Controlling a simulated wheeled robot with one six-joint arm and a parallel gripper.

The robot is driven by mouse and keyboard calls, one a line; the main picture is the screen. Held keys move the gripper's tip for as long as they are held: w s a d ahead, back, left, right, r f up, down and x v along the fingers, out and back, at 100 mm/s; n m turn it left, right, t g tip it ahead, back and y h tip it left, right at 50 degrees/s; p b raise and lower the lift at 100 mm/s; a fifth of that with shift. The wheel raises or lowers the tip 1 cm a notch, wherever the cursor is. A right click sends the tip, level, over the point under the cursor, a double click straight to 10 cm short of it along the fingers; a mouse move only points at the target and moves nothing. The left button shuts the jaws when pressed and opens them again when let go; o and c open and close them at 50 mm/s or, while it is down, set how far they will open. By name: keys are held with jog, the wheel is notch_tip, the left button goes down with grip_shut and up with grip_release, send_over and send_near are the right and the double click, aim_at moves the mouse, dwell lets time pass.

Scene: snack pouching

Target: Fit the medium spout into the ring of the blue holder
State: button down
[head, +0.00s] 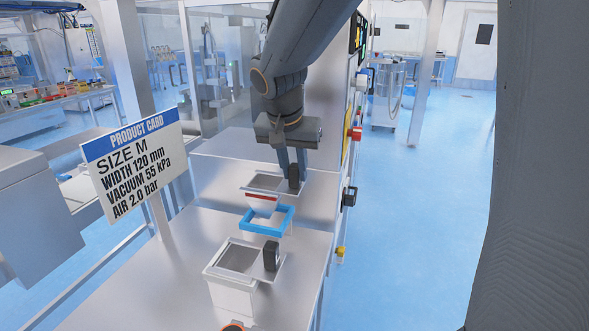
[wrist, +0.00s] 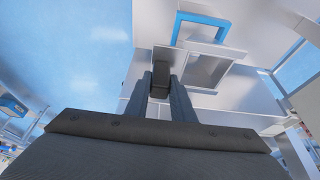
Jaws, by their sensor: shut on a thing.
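My gripper (head: 293,166) is shut on the dark upright grip (head: 294,178) of a white spout with a square mouth (head: 266,182). The grip (wrist: 160,76) also shows between the fingers in the wrist view, with the square mouth (wrist: 209,70) beside it. The spout's white funnel (head: 262,205) has a red band and looks upright. The blue holder's square ring (head: 284,222) is just in front of the held spout in the head view. In the wrist view the ring (wrist: 177,28) lies beyond the spout's edge. The funnel's lower end overlaps the ring in the picture; depth is unclear.
Another white spout (head: 211,269) with a black grip (head: 271,256) stands nearer on the metal table (head: 150,290). An orange-rimmed thing (head: 232,327) is at the bottom edge. A product card (head: 136,165) reading SIZE M stands at left. A machine with buttons is at right.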

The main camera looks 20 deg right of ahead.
aim_at(292, 191)
notch_tip(292, 191, down, 9)
jog(key=b, duration=0.7)
jog(key=shift+f, duration=0.2)
dwell(2.9)
jog(key=c, duration=1.4)
grip_release()
jog(key=shift+c, duration=0.2)
jog(key=shift+r, duration=0.1)
jog(key=b+v, duration=0.1)
jog(key=v, duration=0.6)
jog(key=shift+s+a+r, duration=0.1)
jog(key=shift+r, duration=0.2)
